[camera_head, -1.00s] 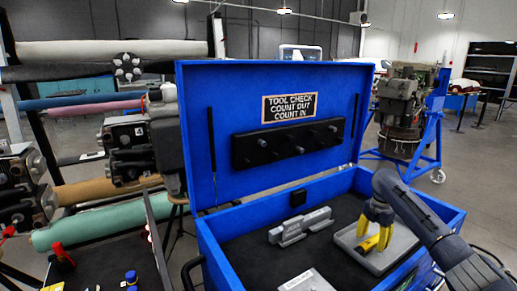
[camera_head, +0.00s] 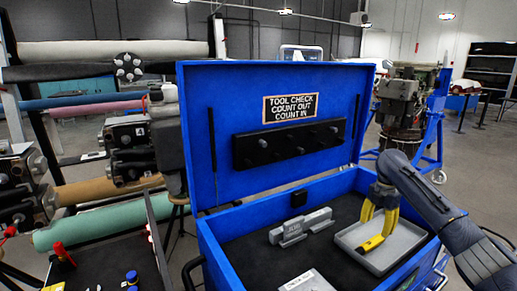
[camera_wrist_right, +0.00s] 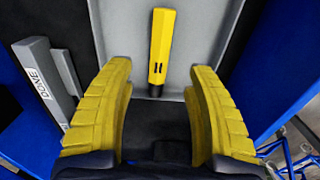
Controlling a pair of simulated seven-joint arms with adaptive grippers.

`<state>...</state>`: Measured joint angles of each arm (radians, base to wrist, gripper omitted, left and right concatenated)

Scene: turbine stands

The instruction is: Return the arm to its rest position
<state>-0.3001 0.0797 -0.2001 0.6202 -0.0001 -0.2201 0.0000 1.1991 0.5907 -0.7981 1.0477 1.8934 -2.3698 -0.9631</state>
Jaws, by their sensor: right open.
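My right gripper (camera_head: 377,228) reaches over the grey tray (camera_head: 413,241) inside the blue tool chest. Its two yellow fingers are spread and hold nothing. In the right wrist view the open fingers (camera_wrist_right: 160,85) stand left and right of the picture, with a yellow tool (camera_wrist_right: 162,45) ahead of the gap between them. The tool has a dark end and lies in the tray. In the head view the yellow tool (camera_head: 370,243) shows just below the fingertips. My left gripper is not in view.
The blue chest (camera_head: 230,262) has its lid (camera_head: 225,100) standing open behind the tray. A grey block holder (camera_head: 302,227) lies left of the tray, and a light labelled block (camera_head: 307,281) is near the front. A blue engine stand (camera_head: 433,140) is behind, right.

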